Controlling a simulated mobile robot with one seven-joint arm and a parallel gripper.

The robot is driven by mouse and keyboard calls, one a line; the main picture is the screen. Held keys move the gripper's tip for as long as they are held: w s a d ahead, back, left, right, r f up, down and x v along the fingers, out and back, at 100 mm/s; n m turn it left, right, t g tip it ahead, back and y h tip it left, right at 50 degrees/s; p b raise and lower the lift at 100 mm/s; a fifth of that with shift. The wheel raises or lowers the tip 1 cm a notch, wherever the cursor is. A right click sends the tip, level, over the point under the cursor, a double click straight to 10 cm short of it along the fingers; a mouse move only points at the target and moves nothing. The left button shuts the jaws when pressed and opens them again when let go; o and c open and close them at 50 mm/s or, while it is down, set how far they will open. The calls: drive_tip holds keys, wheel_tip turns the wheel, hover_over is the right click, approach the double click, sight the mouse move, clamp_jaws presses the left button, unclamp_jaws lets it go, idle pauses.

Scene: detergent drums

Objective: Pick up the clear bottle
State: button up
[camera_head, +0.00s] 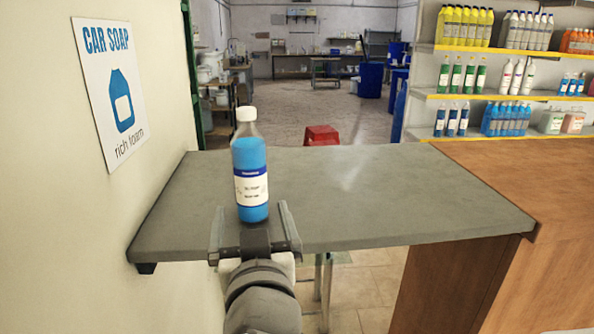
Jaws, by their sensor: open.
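The clear bottle (250,168) stands upright on the grey counter (370,195), near its left front part. It has a white cap, blue liquid inside and a white and blue label. My gripper (250,212) is open at the counter's front edge. Its two fingers show to the left and right of the bottle's base in the picture. I cannot tell from this view whether the bottle is between the fingers or just beyond them. No contact is visible.
A wall with a car soap sign (110,88) borders the counter on the left. A brown wooden counter (530,180) adjoins on the right, with shelves of bottles (510,70) behind. A red stool (321,135) stands beyond. The grey counter right of the bottle is clear.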

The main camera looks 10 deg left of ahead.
drive_tip(key=p, duration=0.8)
approach(249, 179)
drive_tip(key=shift+x, duration=1.75)
drive_tip(key=x, duration=0.4)
drive_tip(key=shift+w+a, duration=0.1)
drive_tip(key=shift+w, duration=0.15)
drive_tip(key=shift+x, duration=2.65)
drive_tip(key=shift+f, duration=0.15)
drive_tip(key=shift+c, duration=0.2)
clamp_jaws()
